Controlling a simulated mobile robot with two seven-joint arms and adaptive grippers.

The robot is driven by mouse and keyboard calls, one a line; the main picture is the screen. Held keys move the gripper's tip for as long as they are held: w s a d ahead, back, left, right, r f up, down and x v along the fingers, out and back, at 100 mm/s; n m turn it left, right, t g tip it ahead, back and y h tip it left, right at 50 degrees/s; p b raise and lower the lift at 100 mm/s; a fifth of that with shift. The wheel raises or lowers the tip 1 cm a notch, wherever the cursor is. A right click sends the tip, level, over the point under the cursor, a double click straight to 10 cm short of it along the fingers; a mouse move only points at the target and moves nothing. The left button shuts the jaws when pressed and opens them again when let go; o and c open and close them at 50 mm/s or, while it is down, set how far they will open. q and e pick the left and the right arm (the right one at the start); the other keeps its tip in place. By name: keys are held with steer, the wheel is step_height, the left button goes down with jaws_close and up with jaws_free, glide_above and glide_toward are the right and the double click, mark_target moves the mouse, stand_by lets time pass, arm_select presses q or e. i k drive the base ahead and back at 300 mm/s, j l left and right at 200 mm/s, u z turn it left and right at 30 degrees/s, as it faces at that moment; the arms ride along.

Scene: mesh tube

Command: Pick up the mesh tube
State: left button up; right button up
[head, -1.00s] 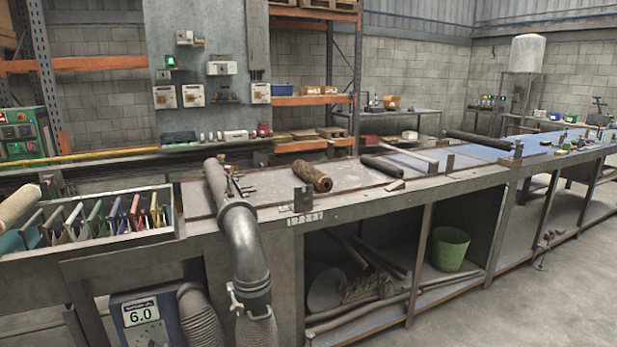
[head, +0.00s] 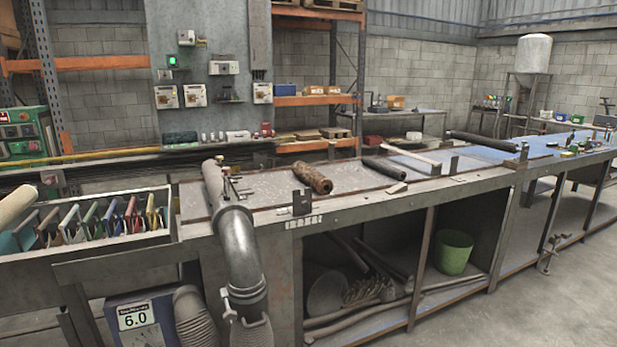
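A brown, rough-surfaced tube (head: 313,178) lies on its side on the metal workbench (head: 245,190), left of the middle of the head view. It looks like the mesh tube, though its mesh is too small to make out clearly. Its near end points toward the lower right. Nothing touches it from above. Neither of my grippers is in view.
A thick grey hose (head: 236,243) rises over the bench's front edge, left of the tube. Dark cylinders (head: 384,169) lie further right. A rack of coloured plates (head: 100,220) stands left. A green bucket (head: 453,252) sits underneath.

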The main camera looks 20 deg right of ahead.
mark_target(323, 186)
steer(key=i+l+u, duration=0.1)
steer(key=l, duration=0.35)
steer(key=i+l+u, duration=0.15)
steer(key=l, duration=0.35)
steer(key=i+l+u, duration=0.1)
steer(key=l, duration=0.35)
steer(key=i+l+u, duration=0.15)
steer(key=l, duration=0.35)
steer(key=k, duration=0.1)
